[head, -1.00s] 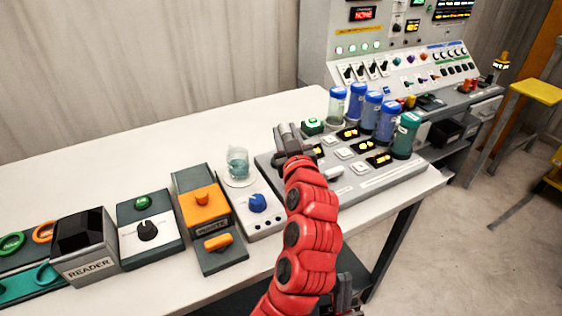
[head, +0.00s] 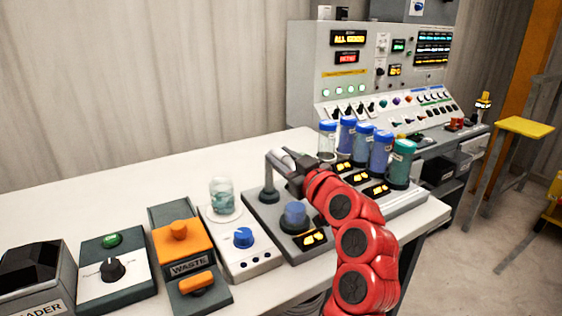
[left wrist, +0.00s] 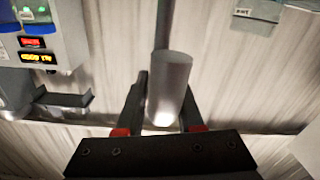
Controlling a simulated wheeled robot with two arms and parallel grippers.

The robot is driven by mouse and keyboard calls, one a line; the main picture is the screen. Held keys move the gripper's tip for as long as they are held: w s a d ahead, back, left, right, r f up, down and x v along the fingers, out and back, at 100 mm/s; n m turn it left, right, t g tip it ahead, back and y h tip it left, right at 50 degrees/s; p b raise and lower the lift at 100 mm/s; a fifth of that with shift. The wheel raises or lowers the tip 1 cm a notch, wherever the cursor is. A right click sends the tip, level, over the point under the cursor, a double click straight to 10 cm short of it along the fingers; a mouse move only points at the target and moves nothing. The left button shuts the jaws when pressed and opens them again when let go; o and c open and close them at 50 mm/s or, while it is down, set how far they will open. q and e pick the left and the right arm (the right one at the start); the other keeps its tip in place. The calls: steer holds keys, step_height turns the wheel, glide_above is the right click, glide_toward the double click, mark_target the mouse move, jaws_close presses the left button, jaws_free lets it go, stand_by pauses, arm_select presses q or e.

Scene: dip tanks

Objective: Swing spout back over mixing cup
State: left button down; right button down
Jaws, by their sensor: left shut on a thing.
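The spout (head: 279,156) is a grey tube that reaches sideways from the top of an upright post (head: 269,190) on the grey dispenser base. My left gripper (head: 292,170) is shut on the spout tube; the tube shows between its fingers in the left wrist view (left wrist: 170,88). A clear glass cup (head: 221,194) with a little pale liquid stands upright on a white round plate, left of the post and apart from the gripper. A translucent blue round piece (head: 294,215) sits on the base in front of the post. I cannot tell which is the mixing cup. My right gripper is out of view.
Several capped bottles (head: 364,140) stand right behind my left arm. The orange waste unit (head: 179,240), a dial box (head: 114,268) and the reader (head: 36,280) line the front left. The white table (head: 100,205) is clear behind them.

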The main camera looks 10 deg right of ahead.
arm_select(q)
steer(key=shift+f, duration=0.1)
steer(key=c, duration=0.5)
jaws_free()
steer(key=shift+c, duration=0.2)
steer(key=shift+d, duration=0.1)
steer(key=p+v, duration=0.1)
steer(key=v, duration=1.6)
steer(key=shift+s, duration=0.25)
steer(key=shift+s, duration=0.1)
